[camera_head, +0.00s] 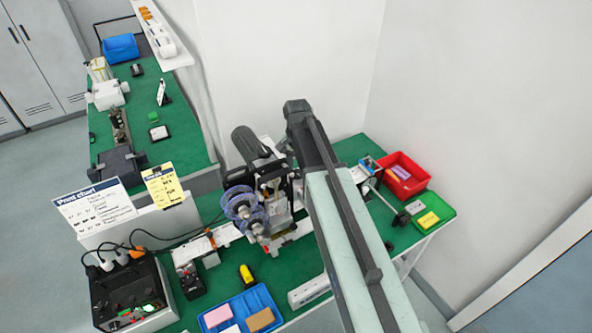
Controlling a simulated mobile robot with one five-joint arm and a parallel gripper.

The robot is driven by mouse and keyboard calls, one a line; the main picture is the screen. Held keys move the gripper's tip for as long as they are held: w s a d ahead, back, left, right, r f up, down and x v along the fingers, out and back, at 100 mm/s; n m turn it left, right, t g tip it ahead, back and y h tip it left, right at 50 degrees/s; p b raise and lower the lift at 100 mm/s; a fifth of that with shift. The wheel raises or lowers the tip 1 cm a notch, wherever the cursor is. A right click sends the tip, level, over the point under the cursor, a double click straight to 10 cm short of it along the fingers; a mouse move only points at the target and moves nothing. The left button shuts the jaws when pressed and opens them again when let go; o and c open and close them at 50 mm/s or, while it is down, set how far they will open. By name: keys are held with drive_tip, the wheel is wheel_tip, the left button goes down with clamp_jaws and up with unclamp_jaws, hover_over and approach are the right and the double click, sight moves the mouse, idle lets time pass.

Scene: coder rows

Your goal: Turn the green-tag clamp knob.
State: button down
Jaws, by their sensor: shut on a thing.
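The machine with blue-grey rolls (243,210) stands on the green bench, left of my arm. It has a dark cylinder (250,142) at its upper left and several pale and metal parts. I cannot make out a clamp knob with a green tag on it; my arm covers its right side. My arm rises from the bottom of the picture across the bench, and its dark upper end is right of the dark cylinder. My gripper's fingers do not show, and neither does anything between them.
A red bin (428,185) and a green tray (441,213) with a yellow block sit at the bench's right end. A blue tray (267,297) and a black box with cables (128,295) are in front. A second green bench (186,142) stands behind, left. White walls close the back and right.

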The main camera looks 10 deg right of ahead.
sight(297, 172)
drive_tip(key=shift+m, duration=0.5)
idle(0.3)
drive_tip(key=c, duration=1)
unclamp_jaws()
drive_tip(key=shift+o, duration=0.2)
wheel_tip(297, 172, up, 8)
drive_tip(key=p, duration=0.8)
drive_tip(key=shift+f, duration=0.15)
